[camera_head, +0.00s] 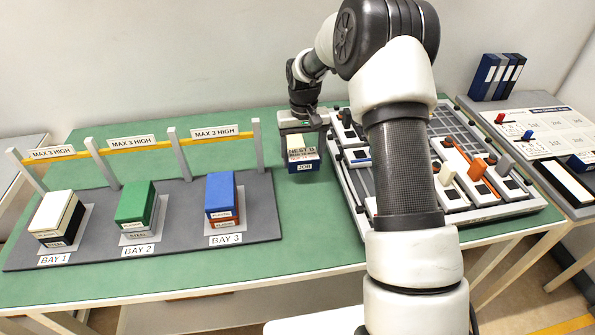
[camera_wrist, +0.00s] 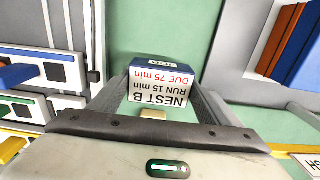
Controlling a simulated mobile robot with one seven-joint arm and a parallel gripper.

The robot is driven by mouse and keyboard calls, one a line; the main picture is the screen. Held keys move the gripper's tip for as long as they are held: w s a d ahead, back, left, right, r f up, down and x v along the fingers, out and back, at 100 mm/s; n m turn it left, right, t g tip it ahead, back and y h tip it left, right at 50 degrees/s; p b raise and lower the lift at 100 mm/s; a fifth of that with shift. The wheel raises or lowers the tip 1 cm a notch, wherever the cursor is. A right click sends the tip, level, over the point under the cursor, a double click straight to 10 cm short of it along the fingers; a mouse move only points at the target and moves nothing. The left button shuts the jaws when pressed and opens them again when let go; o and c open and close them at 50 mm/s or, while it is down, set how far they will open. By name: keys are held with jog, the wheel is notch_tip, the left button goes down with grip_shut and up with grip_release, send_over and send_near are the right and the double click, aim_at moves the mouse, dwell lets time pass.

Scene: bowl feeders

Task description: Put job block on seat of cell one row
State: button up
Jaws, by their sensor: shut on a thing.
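The job block (camera_head: 304,166), dark blue with a white top and a JOB label, is between the fingers of my gripper (camera_head: 302,136). In the wrist view the block (camera_wrist: 158,84) shows a label reading NEST B, RUN 15 min, DUE 75 min. My gripper (camera_wrist: 158,100) is shut on it, with a finger along each side. The block is over the green table strip between the bays and the cell board (camera_head: 357,207); I cannot tell whether it touches the table. My arm hides much of the board, and I cannot tell which seat belongs to cell one.
A grey bay rack (camera_head: 262,215) at left holds stacked blocks under MAX 3 HIGH signs. The board carries several pegs, including a white one (camera_head: 446,174), and an orange bar (camera_head: 478,172). Blue binders (camera_head: 488,78) stand at the back right. Green table (camera_head: 315,225) is clear in front.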

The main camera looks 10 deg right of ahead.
aim_at(302, 168)
jog(key=shift+f, duration=2.5)
jog(key=shift+f, duration=0.15)
jog(key=o, duration=1.2)
jog(key=shift+c, duration=0.2)
